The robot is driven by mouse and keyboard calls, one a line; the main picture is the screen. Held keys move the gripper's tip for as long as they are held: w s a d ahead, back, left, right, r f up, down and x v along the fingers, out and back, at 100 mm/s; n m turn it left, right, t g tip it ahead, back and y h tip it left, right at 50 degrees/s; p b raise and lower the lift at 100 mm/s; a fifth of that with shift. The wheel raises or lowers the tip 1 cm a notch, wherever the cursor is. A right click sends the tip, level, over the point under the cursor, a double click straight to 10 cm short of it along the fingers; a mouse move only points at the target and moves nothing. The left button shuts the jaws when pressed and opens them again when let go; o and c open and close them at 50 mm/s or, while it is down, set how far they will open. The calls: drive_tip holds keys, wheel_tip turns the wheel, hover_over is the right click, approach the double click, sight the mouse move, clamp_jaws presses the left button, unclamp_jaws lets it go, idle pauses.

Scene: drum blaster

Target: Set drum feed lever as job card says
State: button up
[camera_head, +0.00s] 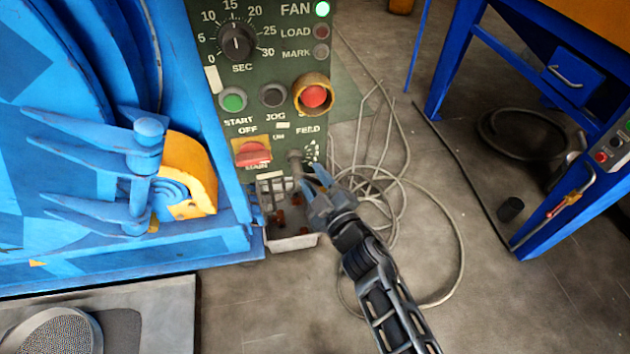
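The green control panel (260,110) stands beside the blue drum machine (60,130). Its FEED lever (295,160) is a grey stub low on the right of the panel, under the FEED label, with small scale marks to its right. My gripper (316,181), with blue fingers, is at the lever's lower right; the fingers overlap the lever area in the picture. I cannot tell whether they touch or grip it. The lever's exact setting is partly hidden and too small to read. No job card is legible in this view.
A red MAIN switch (252,152) is left of the lever; a timer knob (237,41) and START, JOG and red buttons are above. A grey tray (291,242) sits below the panel. Loose cable (455,235) lies on the floor. A blue bench (560,210) stands at right.

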clamp_jaws()
idle(0.4)
drive_tip(key=shift+r, duration=0.1)
